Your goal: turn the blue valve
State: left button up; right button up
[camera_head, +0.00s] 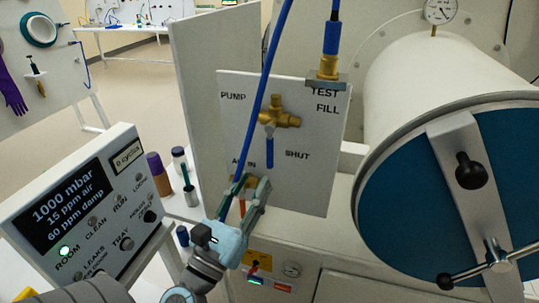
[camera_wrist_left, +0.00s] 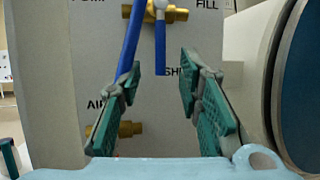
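The blue valve is a brass body (camera_head: 283,119) with a blue lever (camera_head: 269,150) hanging straight down, on a white upright panel (camera_head: 315,190) marked PUMP, TEST, FILL and SHUT. In the left wrist view the blue lever (camera_wrist_left: 160,45) hangs ahead, beyond the fingertips and between them sideways. My left gripper (camera_head: 252,184) is below the lever in the head view. The left wrist view shows its green-padded fingers (camera_wrist_left: 158,85) wide apart with nothing between them. My right gripper is not in view.
A blue hose (camera_head: 262,90) runs down across the panel, close to the left finger. A lower brass fitting (camera_wrist_left: 128,130) sits behind that finger. A control box (camera_head: 90,200) stands at left. A large cylinder with a blue door (camera_head: 405,190) stands close on the right.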

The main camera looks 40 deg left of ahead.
aim_at(268, 158)
pick_arm(q)
jog(key=p+x, duration=0.1)
jog(key=x, duration=0.6)
jog(key=shift+w+r, duration=0.1)
jog(key=shift+w, duration=0.1)
jog(key=shift+w+r, duration=0.1)
jog(key=shift+w, duration=0.45)
grip_shut()
